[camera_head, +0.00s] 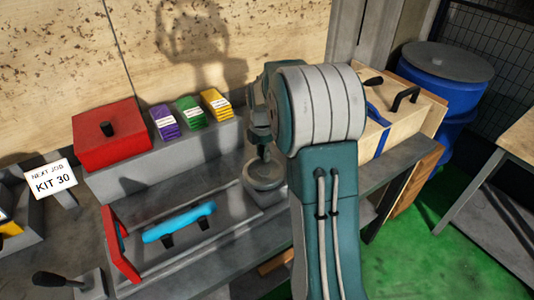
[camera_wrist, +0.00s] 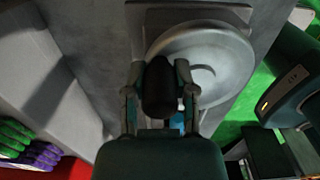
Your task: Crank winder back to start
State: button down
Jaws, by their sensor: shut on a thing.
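The winder is a round grey wheel (camera_wrist: 212,62) with a dark crank knob (camera_wrist: 160,88), seen close up in the wrist view. My gripper (camera_wrist: 158,72) has one finger on each side of the knob and is shut on it. In the head view the winder's grey wheel (camera_head: 264,174) sits at the right end of the grey machine, and my gripper (camera_head: 259,128) is above it, partly hidden behind my arm. The knob cannot be made out in the head view.
A red box (camera_head: 95,152) and several coloured packs (camera_head: 190,112) stand on the grey ledge behind. A blue handle (camera_head: 178,222) and a red frame (camera_head: 120,246) are left of the winder. A wooden box (camera_head: 402,118) stands right, near a blue drum (camera_head: 440,88).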

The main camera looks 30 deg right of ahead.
jog(key=shift+w+a+n, duration=0.1)
jog(key=shift+a+n, duration=0.25)
jog(key=shift+n, duration=0.5)
jog(key=shift+w+a+n, duration=0.1)
jog(key=shift+a+n, duration=0.2)
jog(key=shift+n, duration=0.6)
jog(key=shift+w+a+n, duration=0.1)
jog(key=shift+a+n, duration=0.25)
jog(key=shift+n, duration=0.5)
jog(key=shift+c, duration=2.1)
grip_release()
jog(key=shift+r, duration=0.1)
notch_tip(320, 180, up, 12)
jog(key=shift+w, duration=0.1)
